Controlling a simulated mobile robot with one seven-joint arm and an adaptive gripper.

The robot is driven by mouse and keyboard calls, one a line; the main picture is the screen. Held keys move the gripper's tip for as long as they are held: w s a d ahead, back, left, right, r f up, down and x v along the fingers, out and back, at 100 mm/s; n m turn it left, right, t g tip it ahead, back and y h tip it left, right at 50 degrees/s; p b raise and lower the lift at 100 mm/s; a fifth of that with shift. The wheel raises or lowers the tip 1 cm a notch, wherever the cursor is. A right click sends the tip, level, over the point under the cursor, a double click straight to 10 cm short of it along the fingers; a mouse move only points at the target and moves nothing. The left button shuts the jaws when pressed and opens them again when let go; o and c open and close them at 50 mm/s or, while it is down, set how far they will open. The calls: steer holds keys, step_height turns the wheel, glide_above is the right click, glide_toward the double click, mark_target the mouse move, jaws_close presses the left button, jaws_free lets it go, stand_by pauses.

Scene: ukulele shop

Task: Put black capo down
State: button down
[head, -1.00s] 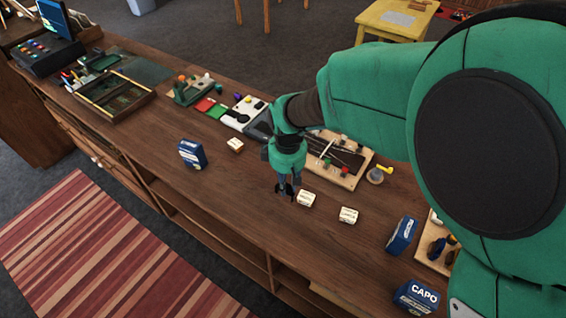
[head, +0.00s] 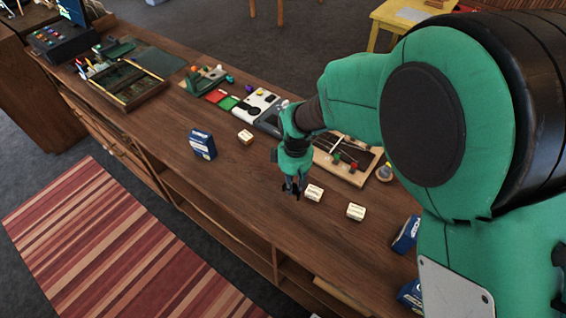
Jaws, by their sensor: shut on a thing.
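My gripper (head: 293,192) is at the end of the green arm, pointing down over the middle of the wooden counter (head: 225,186). It is shut on a small dark thing, the black capo (head: 296,194), which shows only as a dark shape at the fingertips. The capo is low, close to the counter top. I cannot tell whether it touches the wood. A small cream box (head: 314,193) stands just right of the gripper.
Another cream box (head: 356,212) stands further right, and one (head: 245,137) further left near a blue box (head: 203,144). Blue boxes (head: 406,235) stand at the right by my arm. A tool tray (head: 345,158) lies behind the gripper. The counter left of the gripper is clear.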

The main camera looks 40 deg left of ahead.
steer(key=w+a+f, duration=0.1)
steer(key=w+a, duration=0.8)
steer(key=a, duration=0.2)
steer(key=shift+w+f+p, duration=0.15)
steer(key=shift+w+p, duration=0.1)
steer(key=shift+p, duration=0.05)
steer(key=shift+f, duration=0.15)
steer(key=shift+f, duration=1.65)
steer(key=shift+f, duration=0.15)
steer(key=c, duration=1.6)
jaws_free()
step_height(320, 180, up, 12)
steer(key=shift+r, duration=0.2)
